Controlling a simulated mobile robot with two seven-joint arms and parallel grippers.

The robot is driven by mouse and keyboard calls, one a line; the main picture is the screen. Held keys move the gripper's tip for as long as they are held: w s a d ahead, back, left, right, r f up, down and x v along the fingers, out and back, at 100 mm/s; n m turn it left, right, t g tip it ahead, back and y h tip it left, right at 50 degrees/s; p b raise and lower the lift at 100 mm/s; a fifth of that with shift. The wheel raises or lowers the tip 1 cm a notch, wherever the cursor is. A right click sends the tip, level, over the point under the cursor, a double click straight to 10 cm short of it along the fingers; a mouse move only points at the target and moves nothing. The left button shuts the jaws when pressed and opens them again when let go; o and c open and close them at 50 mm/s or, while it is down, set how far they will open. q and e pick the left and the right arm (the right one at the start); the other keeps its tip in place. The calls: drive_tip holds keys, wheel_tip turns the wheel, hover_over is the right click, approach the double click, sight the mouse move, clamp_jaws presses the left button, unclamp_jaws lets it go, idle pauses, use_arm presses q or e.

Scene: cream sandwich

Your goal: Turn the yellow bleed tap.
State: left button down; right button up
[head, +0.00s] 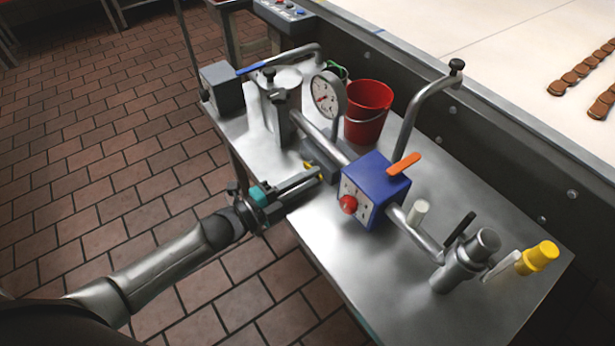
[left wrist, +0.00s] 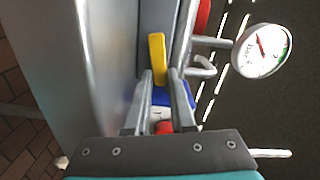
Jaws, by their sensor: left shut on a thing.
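The yellow bleed tap (left wrist: 157,50) is a small yellow lever in the left wrist view, with its near end between my fingertips. In the head view only a little of the yellow tap (head: 308,166) shows, beside the pipework left of the blue box. My left gripper (head: 318,172) reaches in from the left, low over the bench's near edge. In the left wrist view, the left gripper (left wrist: 161,80) has its two fingers close on either side of the lever, shut on it. My right gripper is not in view.
A blue box (head: 372,190) with a red knob and orange lever stands right of the gripper. A dial gauge (head: 327,97) and red bucket (head: 367,112) are behind. A yellow-capped fitting (head: 538,257) is at the bench's right end. Tiled floor lies left.

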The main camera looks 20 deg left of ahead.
use_arm(q)
drive_tip(key=shift+f+m, duration=0.2)
drive_tip(key=shift+m, duration=0.2)
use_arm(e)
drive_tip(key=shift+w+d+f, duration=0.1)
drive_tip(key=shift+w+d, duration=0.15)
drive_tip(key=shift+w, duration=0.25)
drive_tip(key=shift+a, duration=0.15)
use_arm(q)
drive_tip(key=c, duration=0.8)
unclamp_jaws()
drive_tip(key=shift+o, duration=0.2)
drive_tip(key=shift+s, duration=0.1)
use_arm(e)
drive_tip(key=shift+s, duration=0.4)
use_arm(q)
drive_tip(key=shift+f, duration=0.1)
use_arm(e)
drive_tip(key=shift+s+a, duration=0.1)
